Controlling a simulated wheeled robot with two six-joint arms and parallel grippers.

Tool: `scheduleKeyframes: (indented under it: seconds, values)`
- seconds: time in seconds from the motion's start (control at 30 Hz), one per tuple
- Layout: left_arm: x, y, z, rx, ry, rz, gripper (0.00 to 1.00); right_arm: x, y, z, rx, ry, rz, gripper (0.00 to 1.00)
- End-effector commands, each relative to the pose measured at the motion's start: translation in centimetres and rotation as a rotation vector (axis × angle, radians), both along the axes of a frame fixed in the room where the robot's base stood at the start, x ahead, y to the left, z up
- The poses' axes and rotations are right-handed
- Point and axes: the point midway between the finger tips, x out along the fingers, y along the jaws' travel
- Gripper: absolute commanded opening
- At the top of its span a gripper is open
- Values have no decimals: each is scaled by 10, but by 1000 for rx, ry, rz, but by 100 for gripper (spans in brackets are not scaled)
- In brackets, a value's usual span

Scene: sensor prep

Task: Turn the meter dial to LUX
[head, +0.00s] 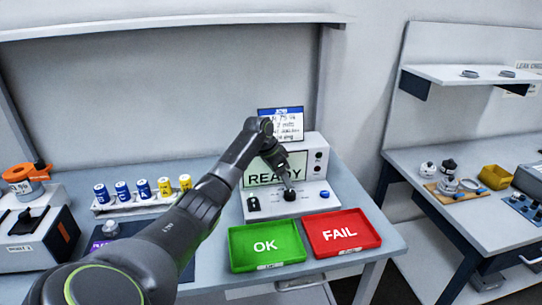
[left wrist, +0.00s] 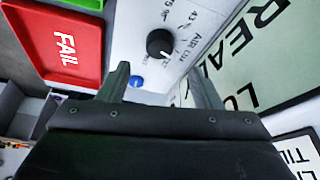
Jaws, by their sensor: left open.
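The meter is a white box (head: 318,143) with a sloped front panel and a pale green display (head: 262,176) reading READY. Its black round dial (left wrist: 160,42) shows in the left wrist view with small printed labels around it, too blurred to read fully. In the head view a black knob (head: 290,195) sits just below my gripper. My left gripper (head: 287,184) is open and empty, close over the panel. In the left wrist view its two fingers (left wrist: 160,72) stand apart, with the dial just beyond the tips. My right gripper is in neither view.
A green OK tray (head: 235,248) and a red FAIL tray (head: 374,240) lie in front of the meter. A second black knob (head: 254,203) and a blue button (head: 325,193) are on the panel. A rack (head: 110,209) with several blue and yellow cans stands left.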

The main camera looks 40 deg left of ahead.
Motion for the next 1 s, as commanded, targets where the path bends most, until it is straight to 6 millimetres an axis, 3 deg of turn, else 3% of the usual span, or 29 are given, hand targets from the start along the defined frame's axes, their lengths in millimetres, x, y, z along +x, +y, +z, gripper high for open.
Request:
scheduleKeyframes:
  seconds: [0.2, 0.43, 0.6, 1.0]
  values:
    - [-18, 10, 47, 4, -4, 0, 59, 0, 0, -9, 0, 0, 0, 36]
    - [-30, 15, 81, 2, -1, 0, 59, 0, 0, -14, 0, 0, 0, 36]
    - [-34, 16, 90, 2, 0, -1, 59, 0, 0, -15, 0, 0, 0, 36]
    - [-34, 16, 91, 1, 1, -1, 59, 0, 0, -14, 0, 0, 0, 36]
